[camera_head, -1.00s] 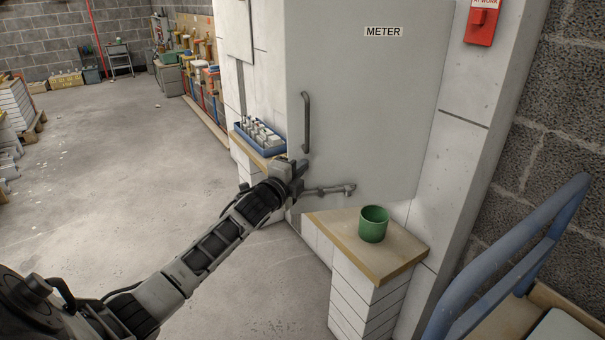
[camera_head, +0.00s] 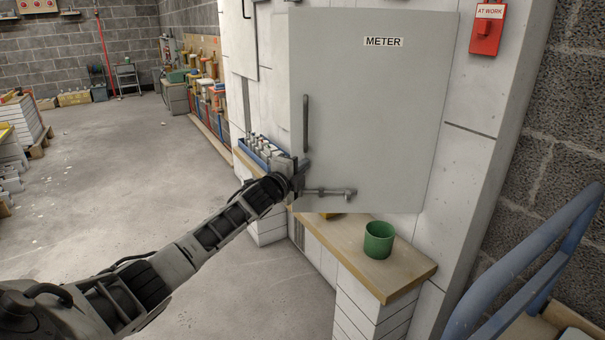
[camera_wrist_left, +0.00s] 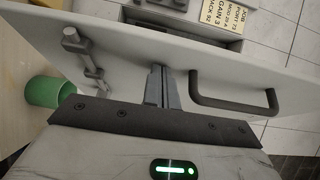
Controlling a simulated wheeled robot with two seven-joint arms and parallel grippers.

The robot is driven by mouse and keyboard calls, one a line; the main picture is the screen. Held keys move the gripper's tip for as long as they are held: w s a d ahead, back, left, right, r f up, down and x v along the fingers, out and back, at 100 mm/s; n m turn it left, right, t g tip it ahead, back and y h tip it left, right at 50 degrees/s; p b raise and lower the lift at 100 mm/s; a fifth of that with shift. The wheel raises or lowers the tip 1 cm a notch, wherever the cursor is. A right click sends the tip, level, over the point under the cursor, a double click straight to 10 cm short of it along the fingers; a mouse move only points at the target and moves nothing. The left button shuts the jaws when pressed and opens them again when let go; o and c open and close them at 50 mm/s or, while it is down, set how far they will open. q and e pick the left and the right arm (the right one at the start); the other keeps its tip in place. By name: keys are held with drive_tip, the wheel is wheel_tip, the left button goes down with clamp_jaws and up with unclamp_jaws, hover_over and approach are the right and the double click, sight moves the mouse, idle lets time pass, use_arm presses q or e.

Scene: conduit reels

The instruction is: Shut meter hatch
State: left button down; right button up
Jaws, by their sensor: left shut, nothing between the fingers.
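The meter hatch (camera_head: 375,115) is a grey door labelled METER, with a dark upright handle (camera_head: 305,122) near its left edge and a metal latch rod (camera_head: 330,191) low on its face. It stands ajar: the left wrist view shows a gap beyond its edge (camera_wrist_left: 225,50), with a labelled unit (camera_wrist_left: 215,12) behind. My left gripper (camera_head: 303,172) is shut and empty at the hatch's lower left, below the handle. In the left wrist view its fingers (camera_wrist_left: 161,88) point at the hatch face between handle and latch; contact is hard to tell. My right gripper is out of view.
A wooden-topped ledge (camera_head: 400,262) runs below the hatch, carrying a green cup (camera_head: 379,240). A blue tray (camera_head: 262,150) of small parts sits left of the hatch. A blue tubular rail (camera_head: 530,255) stands at lower right.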

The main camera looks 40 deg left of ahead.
use_arm(q)
drive_tip(key=w+a+b, duration=0.1)
drive_tip(key=w, duration=0.1)
drive_tip(key=w+a+b, duration=0.1)
drive_tip(key=w+b, duration=0.1)
drive_tip(key=w+a+b, duration=0.1)
drive_tip(key=shift+w+a, duration=0.25)
drive_tip(key=shift+w, duration=0.15)
drive_tip(key=shift+s+d+p, duration=0.3)
drive_tip(key=shift+s+p, duration=0.15)
drive_tip(key=shift+p, duration=0.05)
drive_tip(key=p, duration=0.5)
approach(304, 157)
drive_tip(key=shift+w+f, duration=0.55)
drive_tip(key=shift+w, duration=1.6)
drive_tip(key=shift+a, duration=0.45)
